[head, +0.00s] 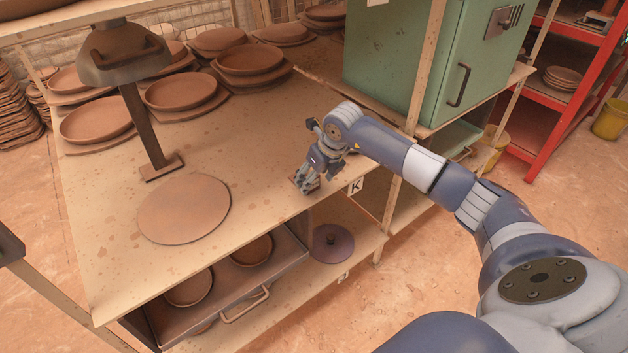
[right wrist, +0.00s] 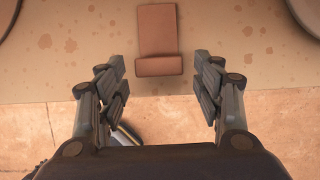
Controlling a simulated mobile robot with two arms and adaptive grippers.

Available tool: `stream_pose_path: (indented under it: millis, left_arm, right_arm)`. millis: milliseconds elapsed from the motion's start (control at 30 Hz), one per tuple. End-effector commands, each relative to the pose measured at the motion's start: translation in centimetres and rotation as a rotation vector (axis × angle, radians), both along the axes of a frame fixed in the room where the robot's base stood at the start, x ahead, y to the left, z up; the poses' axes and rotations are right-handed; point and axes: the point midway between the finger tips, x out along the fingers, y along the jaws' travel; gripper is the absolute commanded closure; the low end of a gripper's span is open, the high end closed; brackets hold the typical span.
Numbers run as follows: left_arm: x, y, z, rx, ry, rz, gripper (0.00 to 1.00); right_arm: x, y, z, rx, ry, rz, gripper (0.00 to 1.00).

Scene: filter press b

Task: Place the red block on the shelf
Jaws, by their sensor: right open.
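A reddish-brown block (right wrist: 159,32) lies near the table's front edge in the right wrist view, with a thicker end facing me. In the head view it is mostly hidden by my right gripper (head: 306,183). The right gripper is open and points down at the table edge above the K label. In the right wrist view its fingers stand apart on either side of the block's near end, not visibly touching it. A lower shelf (head: 345,260) shows beneath the table, and a red shelf rack (head: 548,135) stands at right; I cannot tell which shelf is meant. My left gripper is out of view.
The table (head: 255,150) holds a round clay disc (head: 184,208), a dark lamp-like stand (head: 140,115) and several clay plates at the back. A green cabinet (head: 432,60) stands at back right. A drawer (head: 235,290) with bowls is below. The table middle is clear.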

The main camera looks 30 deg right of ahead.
Motion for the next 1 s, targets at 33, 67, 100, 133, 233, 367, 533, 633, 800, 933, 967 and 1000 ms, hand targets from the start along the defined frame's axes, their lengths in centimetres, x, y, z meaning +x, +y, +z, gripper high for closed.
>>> stream_pose_path:
  millis: [33, 67, 100, 133, 233, 367, 533, 633, 800, 933, 967, 1000]
  left_arm:
    - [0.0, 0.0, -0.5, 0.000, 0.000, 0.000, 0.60]
    - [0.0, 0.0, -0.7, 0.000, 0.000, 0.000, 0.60]
    - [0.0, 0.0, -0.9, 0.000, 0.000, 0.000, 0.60]
    - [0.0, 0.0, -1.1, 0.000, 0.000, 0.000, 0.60]
    - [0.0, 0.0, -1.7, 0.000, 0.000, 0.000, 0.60]
    - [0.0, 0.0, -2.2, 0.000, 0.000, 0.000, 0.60]
    - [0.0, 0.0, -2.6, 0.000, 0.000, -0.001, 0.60]
    - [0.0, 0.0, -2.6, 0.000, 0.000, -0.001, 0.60]
    - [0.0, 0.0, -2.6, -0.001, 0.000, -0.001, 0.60]
    - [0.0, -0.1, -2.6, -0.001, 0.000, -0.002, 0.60]
    - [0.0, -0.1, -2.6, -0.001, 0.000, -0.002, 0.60]
    - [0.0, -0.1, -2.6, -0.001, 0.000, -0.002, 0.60]
  right_arm:
    - [-0.3, -0.1, 0.7, -0.002, -0.004, 0.001, 0.39]
    - [-0.5, -0.2, 1.3, -0.002, -0.005, 0.001, 0.39]
    - [-0.8, -0.2, 2.1, -0.003, -0.006, 0.001, 0.39]
    - [-1.1, -0.2, 2.7, -0.003, -0.006, 0.001, 0.39]
    - [-2.0, -0.3, 4.8, -0.003, -0.005, 0.001, 0.39]
    - [-2.9, -0.3, 7.1, -0.002, -0.004, 0.000, 0.39]
    - [-3.7, -0.3, 9.0, 0.001, -0.002, -0.001, 0.39]
    - [-3.9, -0.3, 9.5, 0.001, -0.001, 0.000, 0.39]
    - [-4.0, -0.3, 9.7, 0.001, 0.000, 0.000, 0.39]
    - [-4.0, -0.3, 9.6, 0.002, 0.000, 0.001, 0.39]
    - [-4.0, -0.1, 9.6, 0.005, -0.001, 0.003, 0.39]
    - [-3.9, 0.4, 9.4, 0.017, -0.004, 0.011, 0.39]
